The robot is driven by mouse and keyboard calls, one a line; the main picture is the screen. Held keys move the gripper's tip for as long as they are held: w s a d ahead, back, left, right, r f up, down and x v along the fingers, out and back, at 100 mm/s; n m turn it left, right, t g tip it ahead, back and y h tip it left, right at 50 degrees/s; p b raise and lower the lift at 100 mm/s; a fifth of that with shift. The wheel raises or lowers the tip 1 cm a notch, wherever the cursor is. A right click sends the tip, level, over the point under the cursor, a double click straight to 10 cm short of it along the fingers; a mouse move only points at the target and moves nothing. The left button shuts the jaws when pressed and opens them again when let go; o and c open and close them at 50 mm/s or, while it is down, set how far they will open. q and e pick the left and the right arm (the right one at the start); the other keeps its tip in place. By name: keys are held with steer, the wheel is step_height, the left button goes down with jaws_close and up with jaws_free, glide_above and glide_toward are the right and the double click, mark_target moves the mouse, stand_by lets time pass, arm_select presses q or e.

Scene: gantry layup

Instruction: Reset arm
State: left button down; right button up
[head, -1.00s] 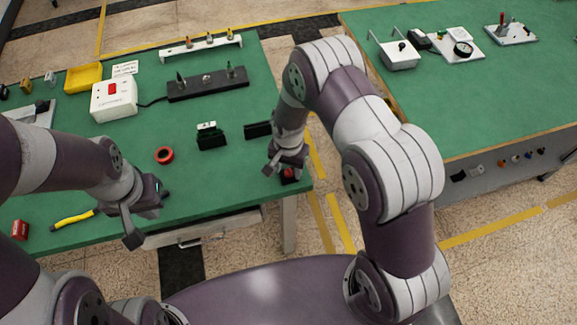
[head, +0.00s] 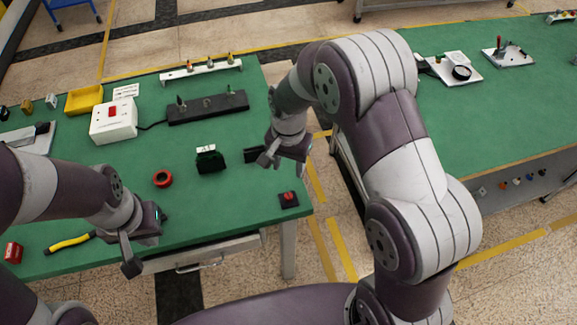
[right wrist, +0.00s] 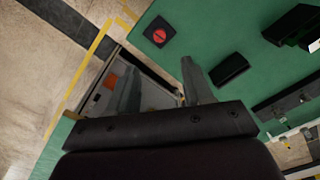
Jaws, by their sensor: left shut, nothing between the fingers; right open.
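My right gripper (head: 272,158) is open and empty in the head view, above the right end of the left green table (head: 190,205). In the right wrist view its two fingers (right wrist: 158,90) stand apart with nothing between them. A black square block with a red button (head: 289,199) lies near the table's front right corner, apart from the gripper; it also shows in the right wrist view (right wrist: 159,32). My left gripper (head: 137,245) is shut and empty over the table's front edge.
A red tape ring (head: 163,179), a black holder (head: 209,159), a yellow-handled tool (head: 70,243) and a red box (head: 13,252) lie on the table. Further back are a white box with a red switch (head: 113,121), a yellow bin (head: 84,99) and a black rail (head: 207,107). Another green table (head: 500,130) stands right.

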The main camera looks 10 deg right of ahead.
steer(key=s+d+r+n, duration=0.2)
steer(key=s+r+n, duration=0.1)
steer(key=s, duration=0.4)
steer(key=s+d+r+n+t, duration=0.1)
steer(key=s+d+r+n, duration=0.2)
steer(key=s, duration=0.4)
steer(key=shift+s+d+r+n, duration=0.15)
steer(key=shift+d+n, duration=0.15)
steer(key=shift+n, duration=0.4)
